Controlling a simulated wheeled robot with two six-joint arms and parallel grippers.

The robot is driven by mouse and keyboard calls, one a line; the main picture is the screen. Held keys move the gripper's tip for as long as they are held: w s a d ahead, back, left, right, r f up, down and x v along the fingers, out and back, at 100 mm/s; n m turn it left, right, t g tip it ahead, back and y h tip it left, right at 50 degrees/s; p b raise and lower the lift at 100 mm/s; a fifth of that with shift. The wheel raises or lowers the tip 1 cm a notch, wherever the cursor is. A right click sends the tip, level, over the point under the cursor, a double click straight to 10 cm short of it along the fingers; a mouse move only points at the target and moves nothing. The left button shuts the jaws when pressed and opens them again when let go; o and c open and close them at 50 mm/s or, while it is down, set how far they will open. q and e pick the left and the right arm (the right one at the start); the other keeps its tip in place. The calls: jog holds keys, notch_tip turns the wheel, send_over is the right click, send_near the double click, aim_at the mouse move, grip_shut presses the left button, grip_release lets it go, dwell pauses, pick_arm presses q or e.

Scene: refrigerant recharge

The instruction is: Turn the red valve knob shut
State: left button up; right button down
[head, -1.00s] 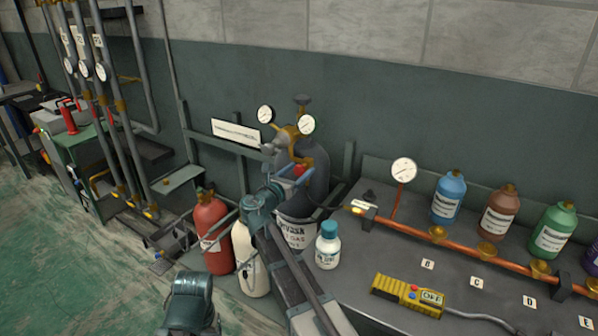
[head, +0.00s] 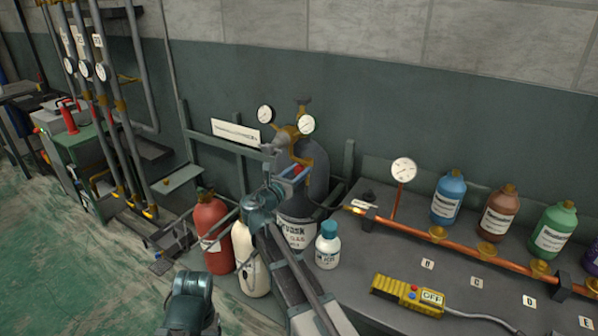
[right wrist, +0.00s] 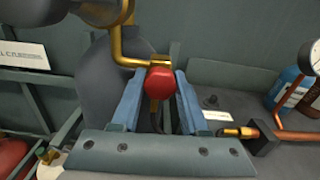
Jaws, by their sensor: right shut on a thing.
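The red valve knob (right wrist: 160,84) sits at the end of a brass pipe, in front of a dark grey cylinder (head: 316,178). It also shows as a small red spot in the head view (head: 299,169). My right gripper (head: 293,173) reaches it from the front. In the right wrist view, the blue fingers of the right gripper (right wrist: 160,92) stand on either side of the knob and are shut on it. The fingers hide parts of the knob's sides. My left gripper is not in view.
Two gauges flank the brass regulator (head: 289,134) above the knob. A red cylinder (head: 211,228) and a cream cylinder (head: 248,262) stand at lower left. A white bottle (head: 328,246), a yellow controller (head: 408,294) and a copper manifold (head: 463,243) are on the bench to the right.

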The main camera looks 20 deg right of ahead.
jog(key=m, duration=0.8)
jog(key=shift+m, duration=0.4)
jog(key=m, duration=2)
jog(key=shift+s+m, duration=0.1)
jog(key=shift+m, duration=0.3)
jog(key=shift+f+m, duration=0.1)
jog(key=shift+m, duration=0.2)
